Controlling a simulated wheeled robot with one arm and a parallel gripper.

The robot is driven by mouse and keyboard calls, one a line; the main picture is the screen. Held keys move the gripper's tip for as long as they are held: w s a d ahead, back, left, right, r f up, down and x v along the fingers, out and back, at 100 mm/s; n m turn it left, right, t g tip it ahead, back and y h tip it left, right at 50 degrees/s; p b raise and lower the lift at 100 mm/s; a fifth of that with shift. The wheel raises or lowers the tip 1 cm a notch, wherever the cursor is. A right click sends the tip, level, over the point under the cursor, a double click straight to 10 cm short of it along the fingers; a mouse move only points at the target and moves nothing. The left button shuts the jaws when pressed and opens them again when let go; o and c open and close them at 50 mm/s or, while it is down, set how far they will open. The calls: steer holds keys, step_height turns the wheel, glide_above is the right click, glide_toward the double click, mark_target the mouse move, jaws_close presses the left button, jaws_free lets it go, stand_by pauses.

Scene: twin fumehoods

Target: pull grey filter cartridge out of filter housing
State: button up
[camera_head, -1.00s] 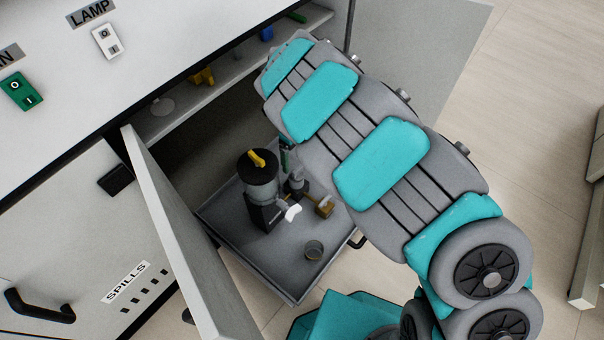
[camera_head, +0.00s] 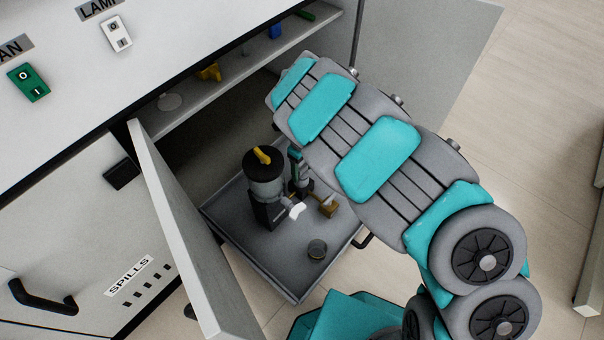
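A filter housing (camera_head: 265,186) stands upright in the pulled-out grey tray. It has a black lid with a yellow handle (camera_head: 262,154), a greyish see-through body and a black base. I cannot make out the grey filter cartridge as a separate thing. My arm reaches in from the lower right, and its links hide much of the wrist. A teal and dark part, apparently my gripper (camera_head: 299,181), shows just right of the housing, pointing down. I cannot tell whether its fingers are apart or whether they touch anything.
The grey tray (camera_head: 283,275) also bears a small round cup (camera_head: 317,249), a brass-coloured fitting (camera_head: 329,206) and a white piece (camera_head: 297,210). An open cabinet door (camera_head: 188,233) stands close on the left. A shelf (camera_head: 232,82) with small coloured items lies above. The tray's front is clear.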

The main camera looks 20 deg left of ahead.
jaws_close()
stand_by(0.4)
step_height(320, 180, up, 11)
steer(key=shift+f+p, duration=0.1)
steer(key=shift+p, duration=0.4)
steer(key=shift+r+p, duration=0.6)
steer(key=shift+r, duration=0.55)
